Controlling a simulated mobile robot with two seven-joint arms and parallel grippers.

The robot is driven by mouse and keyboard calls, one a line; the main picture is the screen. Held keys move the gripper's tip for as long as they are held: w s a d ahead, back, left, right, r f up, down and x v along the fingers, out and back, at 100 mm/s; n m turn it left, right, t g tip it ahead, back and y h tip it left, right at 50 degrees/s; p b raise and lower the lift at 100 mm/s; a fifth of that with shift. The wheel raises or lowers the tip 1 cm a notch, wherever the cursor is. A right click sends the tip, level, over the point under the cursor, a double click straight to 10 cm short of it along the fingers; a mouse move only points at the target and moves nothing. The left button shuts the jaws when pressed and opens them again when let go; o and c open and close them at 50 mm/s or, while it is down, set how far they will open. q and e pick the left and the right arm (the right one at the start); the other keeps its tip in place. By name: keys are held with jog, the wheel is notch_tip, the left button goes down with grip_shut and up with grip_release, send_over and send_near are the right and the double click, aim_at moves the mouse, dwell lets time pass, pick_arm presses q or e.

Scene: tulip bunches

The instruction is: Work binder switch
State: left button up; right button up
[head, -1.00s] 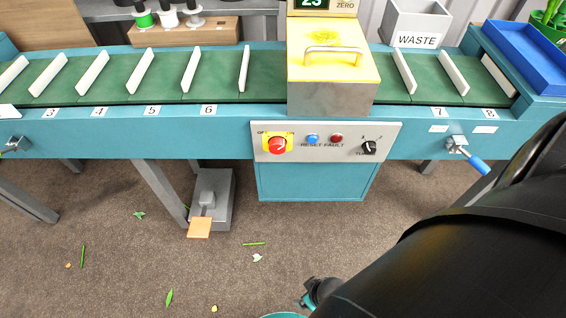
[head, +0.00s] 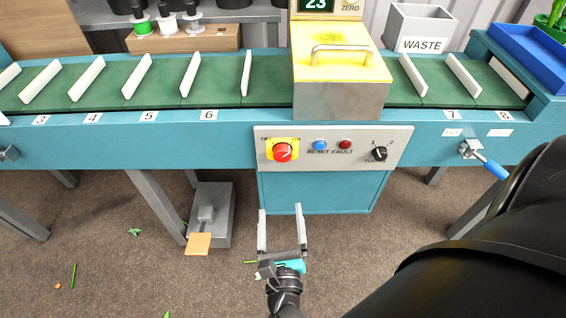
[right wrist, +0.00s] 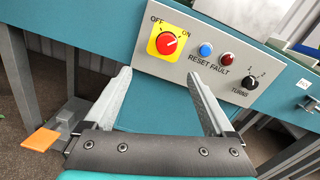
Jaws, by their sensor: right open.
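The red rotary switch (head: 282,152) sits on a yellow plate on the grey control panel (head: 362,160). In the right wrist view the red switch (right wrist: 167,43) has OFF and ON lettering above it, and a small light mark on its face seems to point up and right, toward ON. My right gripper (head: 280,209) is open and empty, below and in front of the panel. Its fingers point toward the panel. In the right wrist view the open gripper (right wrist: 160,72) has the switch just beyond its fingertips, not touching. My left gripper is not in view.
A blue reset button (head: 320,145), a red fault light (head: 345,144) and a black turns knob (head: 380,153) sit right of the switch. The yellow-topped binder (head: 340,68) stands above. A foot pedal (head: 198,243) is on the floor. A blue-handled lever (head: 494,168) sticks out at right.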

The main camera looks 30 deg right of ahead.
jog(key=m, duration=0.1)
jog(key=b, duration=0.2)
send_near(283, 158)
jog(key=x, duration=0.8)
jog(key=shift+w, duration=0.15)
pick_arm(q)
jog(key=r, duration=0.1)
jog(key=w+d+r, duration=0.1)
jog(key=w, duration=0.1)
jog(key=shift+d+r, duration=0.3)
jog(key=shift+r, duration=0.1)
pick_arm(e)
jog(key=c, duration=1.4)
